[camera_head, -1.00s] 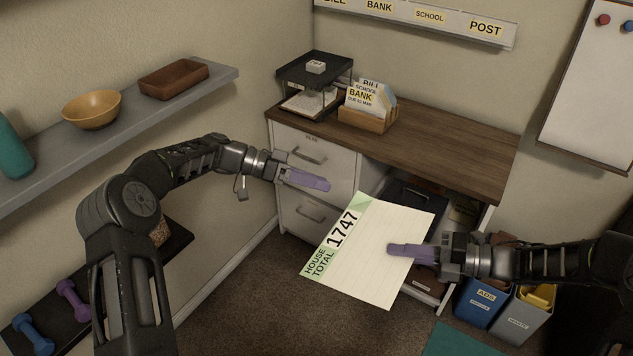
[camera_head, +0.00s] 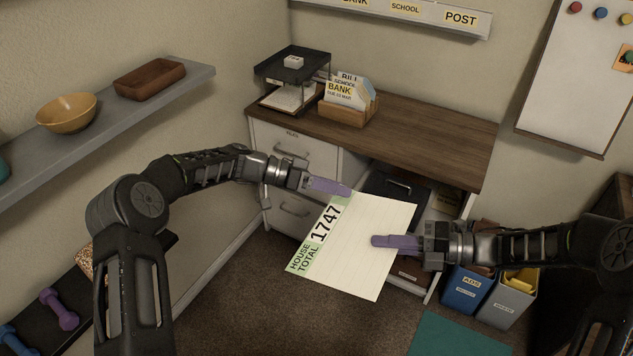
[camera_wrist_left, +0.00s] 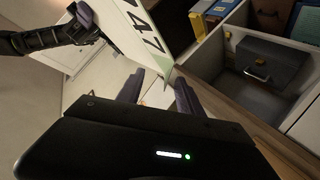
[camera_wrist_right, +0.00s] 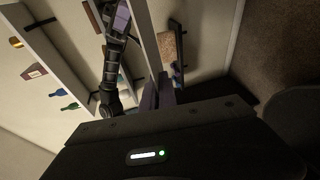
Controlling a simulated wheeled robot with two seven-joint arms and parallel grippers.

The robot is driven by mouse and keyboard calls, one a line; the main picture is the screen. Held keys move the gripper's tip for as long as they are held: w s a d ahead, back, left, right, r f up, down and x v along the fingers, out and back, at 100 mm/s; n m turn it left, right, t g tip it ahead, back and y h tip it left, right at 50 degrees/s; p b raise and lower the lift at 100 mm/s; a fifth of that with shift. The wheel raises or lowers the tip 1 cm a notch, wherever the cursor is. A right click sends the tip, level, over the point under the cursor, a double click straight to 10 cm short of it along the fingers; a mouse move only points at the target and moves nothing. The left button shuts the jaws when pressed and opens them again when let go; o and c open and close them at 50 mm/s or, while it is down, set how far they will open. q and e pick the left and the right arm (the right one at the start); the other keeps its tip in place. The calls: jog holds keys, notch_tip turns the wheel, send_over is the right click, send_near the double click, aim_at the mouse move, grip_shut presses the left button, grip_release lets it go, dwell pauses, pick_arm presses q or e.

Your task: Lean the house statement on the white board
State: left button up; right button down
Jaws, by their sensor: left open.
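The house statement (camera_head: 365,240) is a large pale sheet with a green band reading "HOUSE TOTAL 1747". It is held up in front of the desk, tilted. My right gripper (camera_head: 393,242) is shut on its right part; the right wrist view shows the sheet edge-on (camera_wrist_right: 146,40) between close fingers. My left gripper (camera_head: 332,187) is at the sheet's upper left corner. In the left wrist view its fingers (camera_wrist_left: 158,92) are apart, with the sheet's corner near the gap; contact cannot be told. The white board (camera_head: 570,85) hangs on the right wall with a brown bottom edge.
The wooden desk (camera_head: 430,135) carries a black tray stack (camera_head: 293,72) and a letter holder (camera_head: 347,112). A drawer stands open behind the sheet. Blue (camera_head: 464,290) and grey (camera_head: 507,300) bins stand below right. A shelf (camera_head: 120,112) with bowls is left.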

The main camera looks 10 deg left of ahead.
pick_arm(q)
jog(key=shift+x, duration=1.3)
jog(key=shift+c, duration=0.3)
grip_shut()
pick_arm(e)
jog(key=c, duration=1.6)
grip_release()
jog(key=w+v, duration=0.1)
jog(key=v, duration=1.1)
jog(key=shift+s, duration=0.45)
jog(key=shift+w, duration=0.1)
